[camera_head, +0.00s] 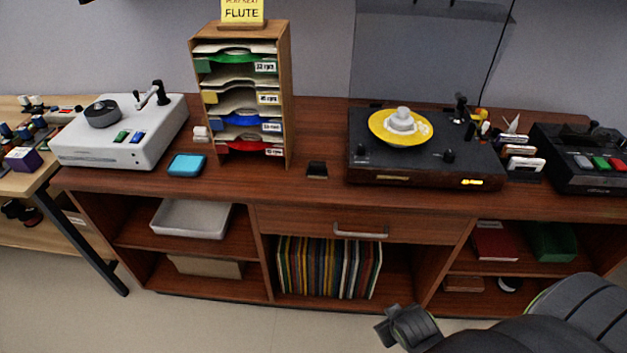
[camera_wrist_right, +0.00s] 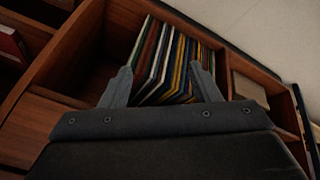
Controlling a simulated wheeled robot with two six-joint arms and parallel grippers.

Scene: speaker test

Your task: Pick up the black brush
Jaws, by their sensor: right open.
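A small black block (camera_head: 317,170), which looks like the black brush, lies on the wooden cabinet top (camera_head: 330,198) between the paper rack and the turntable. Nothing holds it. My right gripper (camera_head: 408,327) is low at the bottom right of the head view, in front of the cabinet and well below its top. In the right wrist view its two fingers (camera_wrist_right: 163,82) are spread apart and empty, facing the shelf of record sleeves (camera_wrist_right: 172,62). The brush does not show in the right wrist view. My left gripper is not in view.
A turntable (camera_head: 365,160) with a yellow disc stands right of the brush, and a wooden rack (camera_head: 284,100) stands left. A blue box (camera_head: 187,165) and a white device (camera_head: 80,150) are farther left. A drawer handle (camera_head: 360,235) sticks out below. The cabinet top around the brush is clear.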

